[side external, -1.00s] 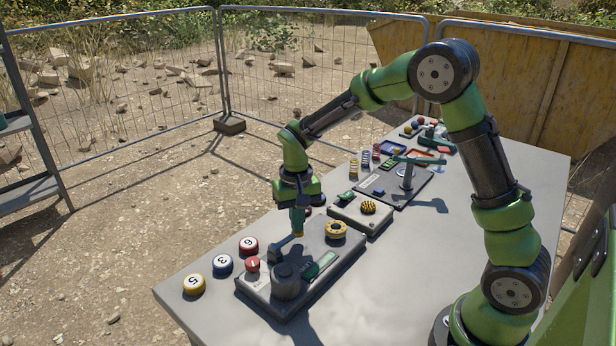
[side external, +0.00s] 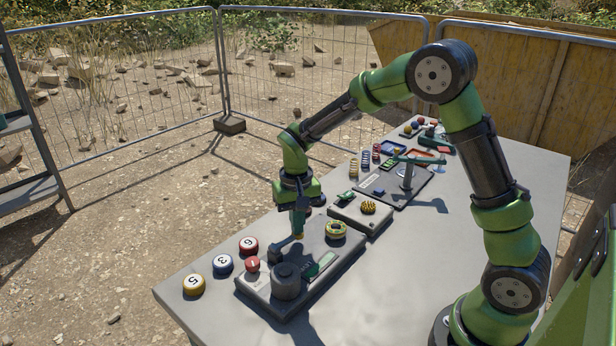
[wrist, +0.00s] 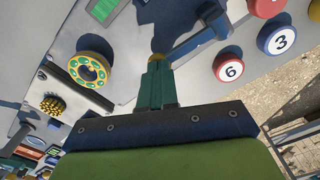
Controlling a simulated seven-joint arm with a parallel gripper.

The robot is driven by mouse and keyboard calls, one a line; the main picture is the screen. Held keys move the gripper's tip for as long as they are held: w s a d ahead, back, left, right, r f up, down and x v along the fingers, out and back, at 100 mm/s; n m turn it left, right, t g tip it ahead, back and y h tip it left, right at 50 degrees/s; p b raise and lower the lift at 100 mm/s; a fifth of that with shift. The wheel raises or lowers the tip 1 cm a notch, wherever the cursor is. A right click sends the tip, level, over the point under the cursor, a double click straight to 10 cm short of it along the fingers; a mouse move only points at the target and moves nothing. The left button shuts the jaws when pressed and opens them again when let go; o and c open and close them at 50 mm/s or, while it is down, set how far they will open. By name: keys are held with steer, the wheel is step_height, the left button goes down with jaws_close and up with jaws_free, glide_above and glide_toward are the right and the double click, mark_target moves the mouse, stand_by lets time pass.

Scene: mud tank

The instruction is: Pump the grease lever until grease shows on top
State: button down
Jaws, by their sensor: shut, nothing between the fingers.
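The grease pump is a grey base (side external: 325,283) with a dark round cylinder (side external: 287,280) and a blue-grey lever (side external: 284,244). The lever also shows in the wrist view (wrist: 196,40). A yellow round cap (side external: 336,230) on the base has a ring of green spots, clear in the wrist view (wrist: 88,69). My gripper (side external: 299,235) is shut and empty, pointing down. Its green fingertips (wrist: 157,62) are at the lever's yellow end (wrist: 157,56), which they partly hide. I cannot tell whether they touch it.
The table's front right is clear.

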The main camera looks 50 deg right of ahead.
steer(key=shift+r, duration=1.6)
steer(key=shift+f, duration=0.15)
steer(key=shift+f, duration=1.5)
steer(key=shift+r, duration=1.65)
steer(key=shift+f, duration=0.1)
steer(key=shift+f, duration=1.55)
steer(key=shift+r, duration=0.1)
step_height(320, 180, up, 7)
